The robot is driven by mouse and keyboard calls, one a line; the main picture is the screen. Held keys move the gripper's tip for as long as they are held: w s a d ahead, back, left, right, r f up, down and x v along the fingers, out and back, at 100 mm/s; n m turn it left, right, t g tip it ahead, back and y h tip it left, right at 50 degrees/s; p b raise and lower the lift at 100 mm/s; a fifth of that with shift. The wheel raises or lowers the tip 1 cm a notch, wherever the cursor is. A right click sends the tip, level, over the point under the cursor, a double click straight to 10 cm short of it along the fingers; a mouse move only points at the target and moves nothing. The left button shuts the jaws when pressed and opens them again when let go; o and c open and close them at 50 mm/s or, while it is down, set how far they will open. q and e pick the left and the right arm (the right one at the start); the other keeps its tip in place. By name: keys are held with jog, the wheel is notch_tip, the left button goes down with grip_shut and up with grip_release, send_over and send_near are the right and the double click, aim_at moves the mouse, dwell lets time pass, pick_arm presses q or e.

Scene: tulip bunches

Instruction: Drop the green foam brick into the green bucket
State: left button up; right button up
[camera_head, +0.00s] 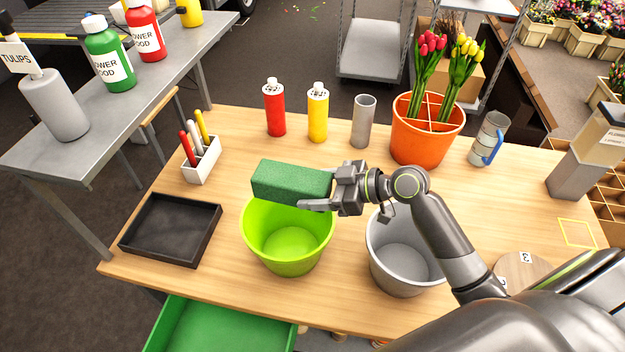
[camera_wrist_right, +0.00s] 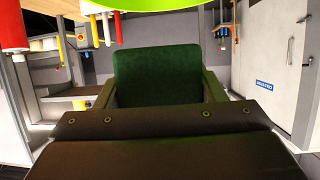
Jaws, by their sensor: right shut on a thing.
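The green foam brick (camera_head: 291,183) is a dark green block held level above the back rim of the green bucket (camera_head: 287,262). My right gripper (camera_head: 322,190) is shut on the brick's right end. In the right wrist view the brick (camera_wrist_right: 157,76) sits between the two fingers (camera_wrist_right: 158,92). The lime-green bucket stands upright on the wooden table, and the part of its inside that shows is empty. A strip of lime green (camera_wrist_right: 160,5) shows at the top edge of the right wrist view. My left gripper is in neither view.
A grey bucket (camera_head: 388,268) stands right of the green one, partly behind my right arm. A black tray (camera_head: 172,230) lies to the left. Red (camera_head: 274,108) and yellow (camera_head: 317,112) shakers, a grey cylinder (camera_head: 363,121) and an orange tulip pot (camera_head: 425,140) stand behind.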

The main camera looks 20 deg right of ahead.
jog(key=shift+s+f+b, duration=0.25)
jog(key=shift+f+b, duration=0.05)
jog(key=shift+f, duration=0.2)
jog(key=shift+s+f+b, duration=0.2)
jog(key=shift+f+b, duration=0.1)
jog(key=shift+f, duration=0.2)
notch_tip(320, 180, down, 2)
jog(key=shift+w+f+b, duration=0.1)
jog(key=shift+w+b, duration=0.05)
jog(key=shift+b, duration=0.55)
jog(key=shift+f, duration=0.45)
jog(key=o, duration=0.7)
jog(key=shift+c, duration=0.2)
jog(key=o, duration=0.4)
jog(key=shift+w, duration=0.1)
jog(key=shift+c, duration=0.2)
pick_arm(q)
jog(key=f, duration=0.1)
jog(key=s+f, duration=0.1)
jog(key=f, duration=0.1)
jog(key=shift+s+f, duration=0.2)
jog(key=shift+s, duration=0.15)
pick_arm(e)
jog(key=shift+d, duration=0.1)
